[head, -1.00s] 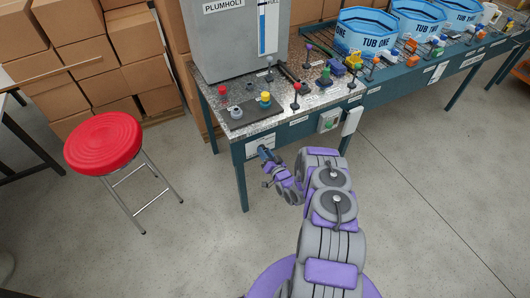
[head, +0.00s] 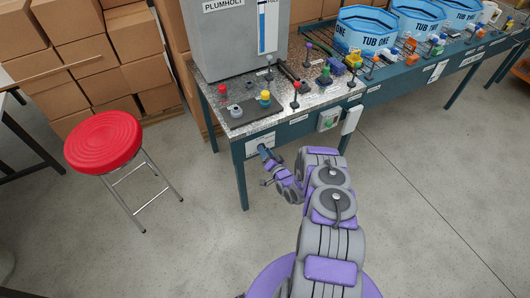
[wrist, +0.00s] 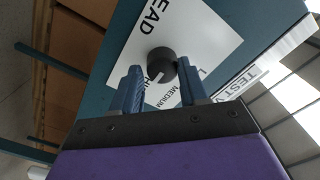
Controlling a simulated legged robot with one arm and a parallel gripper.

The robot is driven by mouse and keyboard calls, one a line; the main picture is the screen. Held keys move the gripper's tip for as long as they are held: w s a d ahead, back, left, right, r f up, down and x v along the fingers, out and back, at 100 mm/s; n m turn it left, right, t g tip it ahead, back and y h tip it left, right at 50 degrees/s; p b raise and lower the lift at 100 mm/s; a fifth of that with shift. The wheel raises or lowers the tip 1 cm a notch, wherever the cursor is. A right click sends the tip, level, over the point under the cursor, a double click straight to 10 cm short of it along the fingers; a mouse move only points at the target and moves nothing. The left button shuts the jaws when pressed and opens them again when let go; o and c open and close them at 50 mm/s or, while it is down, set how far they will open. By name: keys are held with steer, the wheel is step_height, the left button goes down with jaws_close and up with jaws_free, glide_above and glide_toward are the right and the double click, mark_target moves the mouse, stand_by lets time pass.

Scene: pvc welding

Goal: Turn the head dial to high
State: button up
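The head dial is a round black knob (wrist: 162,62) with a pale pointer mark, on a white label plate (wrist: 210,42) on the bench's teal front. In the wrist view the pointer faces the lower side of the plate, where "MEDIUM" and a partly hidden word starting "HI" are printed. My gripper (wrist: 159,70) has its two blue fingers apart, one on each side of the knob. I cannot tell whether they touch it. In the head view my gripper (head: 263,150) is at the bench front below the left part of the top, and the dial is hidden.
The steel-topped bench (head: 315,98) carries a grey Plumholt machine (head: 225,40), several coloured levers and blue tubs (head: 365,32). A green-button box (head: 328,120) is on the front, right of my gripper. A red stool (head: 104,140) stands left. The floor right is clear.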

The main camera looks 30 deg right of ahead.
steer(key=o, duration=0.4)
steer(key=shift+d, duration=0.1)
steer(key=shift+c, duration=0.2)
steer(key=s+p, duration=0.4)
steer(key=s, duration=1.3)
steer(key=shift+s+d, duration=0.15)
steer(key=shift+d, duration=0.15)
